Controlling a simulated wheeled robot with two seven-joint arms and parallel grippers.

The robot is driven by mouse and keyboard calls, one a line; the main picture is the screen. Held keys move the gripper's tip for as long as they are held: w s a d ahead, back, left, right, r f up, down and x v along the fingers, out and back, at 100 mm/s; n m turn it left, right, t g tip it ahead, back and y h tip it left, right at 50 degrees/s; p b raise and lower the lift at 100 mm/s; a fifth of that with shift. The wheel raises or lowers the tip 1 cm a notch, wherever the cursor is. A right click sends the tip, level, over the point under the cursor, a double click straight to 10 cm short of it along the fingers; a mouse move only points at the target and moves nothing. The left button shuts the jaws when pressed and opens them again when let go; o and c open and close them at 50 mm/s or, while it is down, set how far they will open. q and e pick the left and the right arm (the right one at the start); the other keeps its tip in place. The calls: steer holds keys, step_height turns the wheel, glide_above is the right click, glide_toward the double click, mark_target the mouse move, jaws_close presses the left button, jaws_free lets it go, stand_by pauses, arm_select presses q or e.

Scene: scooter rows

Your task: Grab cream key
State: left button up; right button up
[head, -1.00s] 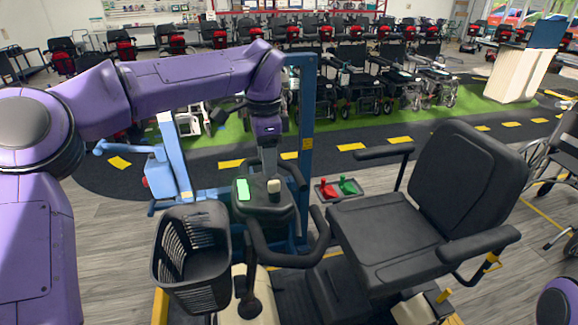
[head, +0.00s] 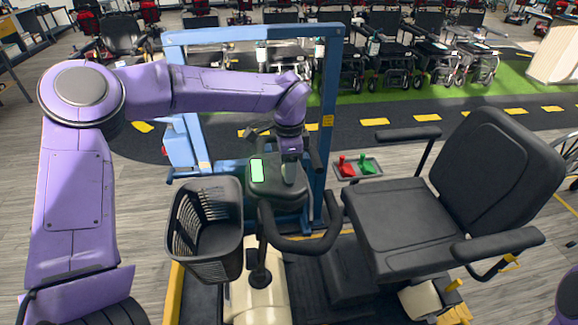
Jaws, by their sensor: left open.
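My left gripper (head: 290,172) comes down from above onto the right part of the scooter's dark control panel (head: 262,190), beside the glowing green screen (head: 257,170). Its jaws are open, with the fingers pointing down close to the panel. The cream key is not clearly seen now; the gripper covers the spot on the panel where a small cream piece showed before. I cannot tell whether the fingers touch it. My right gripper is out of view; only a bit of purple arm shows at the lower right edge.
A black basket (head: 205,235) hangs left of the panel, and black handlebars (head: 300,243) curve in front. A tray with a red piece (head: 346,167) and a green piece (head: 367,164) lies to the right, by the seat (head: 410,222). A blue frame (head: 328,110) stands behind.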

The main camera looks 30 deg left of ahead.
arm_select(q)
steer(key=shift+s+r, duration=0.15)
steer(key=shift+s, duration=0.1)
steer(key=shift+s+r, duration=0.1)
steer(key=shift+s, duration=0.05)
steer(key=shift+c, duration=1.2)
jaws_close()
